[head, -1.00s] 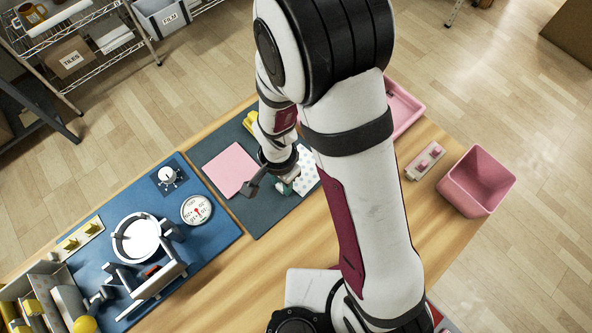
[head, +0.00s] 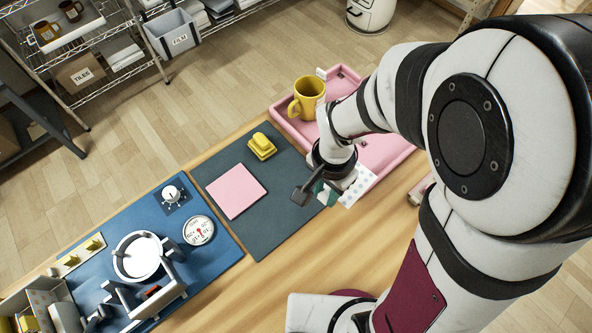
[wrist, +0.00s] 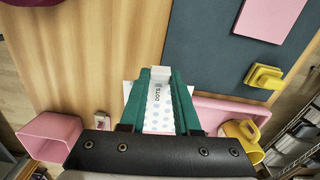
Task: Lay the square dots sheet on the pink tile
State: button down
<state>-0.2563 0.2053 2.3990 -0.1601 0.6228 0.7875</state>
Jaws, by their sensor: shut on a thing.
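The pink tile (head: 236,191) lies flat on the dark grey mat, left of my gripper; part of it shows at the top right of the wrist view (wrist: 270,17). My gripper (wrist: 158,98) is shut on the square dots sheet (wrist: 157,121), a white sheet with pale blue dots and a "DOTS" label between the teal fingers. In the head view the sheet (head: 358,188) is beside my gripper (head: 332,192), right of the mat and near the pink tray. The fingers hide part of the sheet.
A yellow press-like block (head: 262,146) stands on the mat (head: 270,215) behind the tile. A yellow mug (head: 309,98) stands in the pink tray (head: 287,125). A blue mat (head: 215,250) with a press and dial lies left. A pink bin (wrist: 48,136) shows in the wrist view.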

jog(key=d+r, duration=0.1)
jog(key=d, duration=0.1)
jog(key=shift+d+r, duration=0.35)
jog(key=shift+w+a+r+n, duration=0.1)
jog(key=shift+w+n, duration=0.05)
jog(key=shift+n, duration=0.25)
jog(key=a+f+n, duration=0.1)
jog(key=a+n, duration=0.4)
jog(key=a, duration=0.1)
jog(key=a+f+n, duration=0.2)
jog(key=a+n, duration=0.3)
jog(key=a, duration=0.1)
jog(key=s+a+f+n, duration=0.1)
jog(key=a+n, duration=0.5)
jog(key=shift+a+f, duration=0.25)
jog(key=shift+f, duration=2.65)
jog(key=c, duration=0.5)
grip_release()
jog(key=shift+c, duration=0.2)
